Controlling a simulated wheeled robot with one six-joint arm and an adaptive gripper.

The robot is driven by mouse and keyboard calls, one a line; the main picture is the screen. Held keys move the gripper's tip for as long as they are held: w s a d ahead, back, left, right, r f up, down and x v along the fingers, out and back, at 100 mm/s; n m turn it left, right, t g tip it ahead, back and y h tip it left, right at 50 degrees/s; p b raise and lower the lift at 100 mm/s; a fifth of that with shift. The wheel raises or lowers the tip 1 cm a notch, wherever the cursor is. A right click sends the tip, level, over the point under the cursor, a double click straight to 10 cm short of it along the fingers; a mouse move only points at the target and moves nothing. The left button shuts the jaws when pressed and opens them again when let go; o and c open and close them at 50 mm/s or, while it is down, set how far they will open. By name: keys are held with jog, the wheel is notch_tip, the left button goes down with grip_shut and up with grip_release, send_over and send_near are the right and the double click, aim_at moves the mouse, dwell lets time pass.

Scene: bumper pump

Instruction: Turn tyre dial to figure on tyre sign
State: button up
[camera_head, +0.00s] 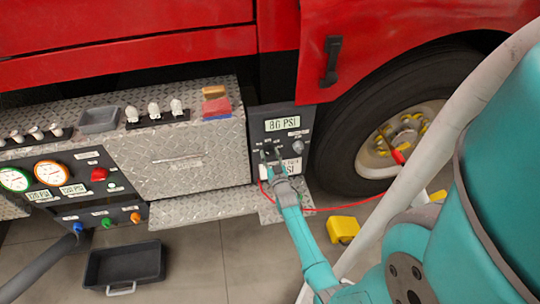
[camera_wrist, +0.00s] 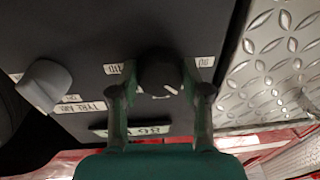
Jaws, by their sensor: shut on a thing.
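The tyre panel (camera_head: 257,128) is a dark plate left of the truck's wheel. A pale sign (camera_head: 282,123) at its top appears to read 80 PSI; it also shows upside down in the wrist view (camera_wrist: 150,130). The tyre dial (camera_wrist: 160,70) is a round black knob in the wrist view, with small number labels either side. Its pointer setting is unclear. My gripper (camera_head: 269,155) reaches the panel from below. In the wrist view my gripper (camera_wrist: 160,92) is shut on the dial, one finger on each side.
A grey knob (camera_wrist: 43,85) sits beside the dial near a TYRE AIR label. A second PSI sign (camera_head: 292,168) is partly hidden. A red hose (camera_head: 335,208) runs to the wheel. A yellow block (camera_head: 342,229) and black tray (camera_head: 124,266) lie on the floor.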

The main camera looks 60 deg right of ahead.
jog(key=shift+f, duration=0.1)
jog(key=o, duration=1.2)
jog(key=shift+c, duration=0.2)
jog(key=r+v, duration=0.1)
jog(key=v, duration=1.1)
jog(key=shift+f, duration=0.4)
